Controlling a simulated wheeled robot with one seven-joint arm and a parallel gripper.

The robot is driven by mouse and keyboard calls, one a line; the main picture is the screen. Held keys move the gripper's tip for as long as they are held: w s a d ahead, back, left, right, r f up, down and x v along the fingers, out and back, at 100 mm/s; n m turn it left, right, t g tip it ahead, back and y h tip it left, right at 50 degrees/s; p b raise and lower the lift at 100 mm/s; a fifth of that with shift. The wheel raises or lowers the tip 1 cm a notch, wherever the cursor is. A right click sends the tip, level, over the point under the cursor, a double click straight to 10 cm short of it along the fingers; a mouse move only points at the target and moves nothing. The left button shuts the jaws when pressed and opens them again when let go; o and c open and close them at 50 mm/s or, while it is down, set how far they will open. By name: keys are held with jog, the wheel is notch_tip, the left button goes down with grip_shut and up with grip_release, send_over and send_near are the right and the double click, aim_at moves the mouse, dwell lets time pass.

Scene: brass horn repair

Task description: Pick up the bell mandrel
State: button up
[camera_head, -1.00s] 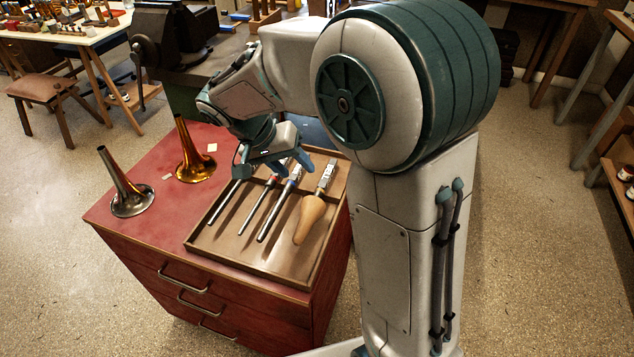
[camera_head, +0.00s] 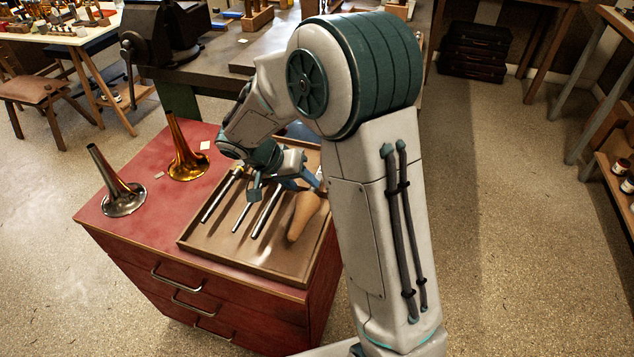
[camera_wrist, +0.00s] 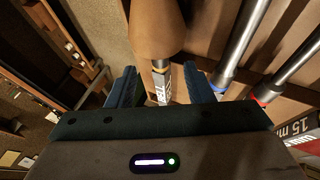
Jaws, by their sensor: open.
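The bell mandrel, a tan wooden flared body (camera_head: 303,214) with a metal shank, lies in the shallow brown tray (camera_head: 243,272) at its right side. In the wrist view the wooden body (camera_wrist: 156,30) is at the top centre, and its lettered shank points down between my fingers. My gripper (camera_head: 303,187) is over the shank end of the mandrel and hides most of the shank in the head view. In the wrist view my gripper (camera_wrist: 163,86) is open, with one blue finger on each side of the shank. I cannot tell whether the fingers touch it.
Several metal rods (camera_head: 267,208) lie in the tray left of the mandrel. A silver horn bell (camera_head: 122,198) and a brass one (camera_head: 186,160) stand on the red cabinet (camera_head: 150,222). A bench with a vise (camera_head: 165,35) is behind. Floor right of my arm is clear.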

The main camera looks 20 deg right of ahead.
aim_at(310, 190)
jog(key=x, duration=0.4)
jog(key=shift+s+f, duration=0.1)
jog(key=shift+f, duration=0.05)
grip_shut()
